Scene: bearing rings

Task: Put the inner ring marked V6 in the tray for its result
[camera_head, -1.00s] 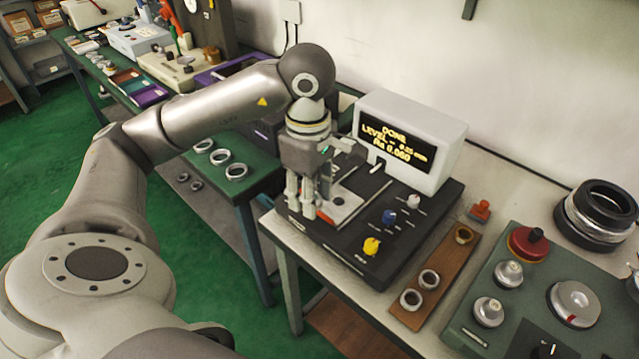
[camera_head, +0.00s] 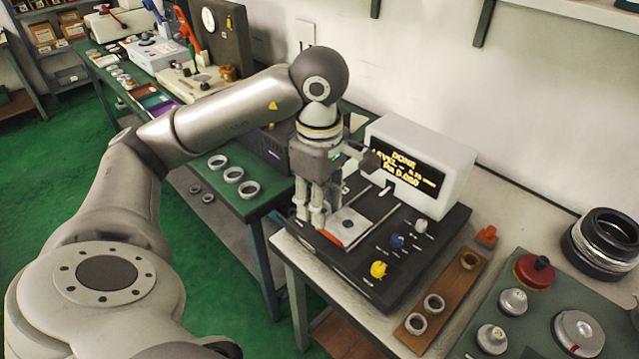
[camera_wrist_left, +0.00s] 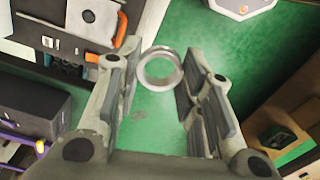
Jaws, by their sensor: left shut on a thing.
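My left gripper (camera_head: 309,222) is at the left side of the black measuring instrument (camera_head: 440,236). In the left wrist view, its fingers (camera_wrist_left: 160,75) are shut on a grey metal ring (camera_wrist_left: 161,68), with green floor behind it. No marking is readable on the ring. The fingers hide the ring in the head view. The instrument's display (camera_head: 405,172) reads DONE, with a level line and an Ra value that looks like 0.060. Small coloured trays (camera_head: 157,103) lie on the far green bench, partly behind my arm. My right gripper is not in view.
Several rings (camera_head: 232,174) lie on the green bench. A wooden board (camera_head: 409,340) with rings lies right of the instrument. A green control panel (camera_head: 548,330) and stacked dark rings (camera_head: 605,240) are at the right. Green floor separates the benches.

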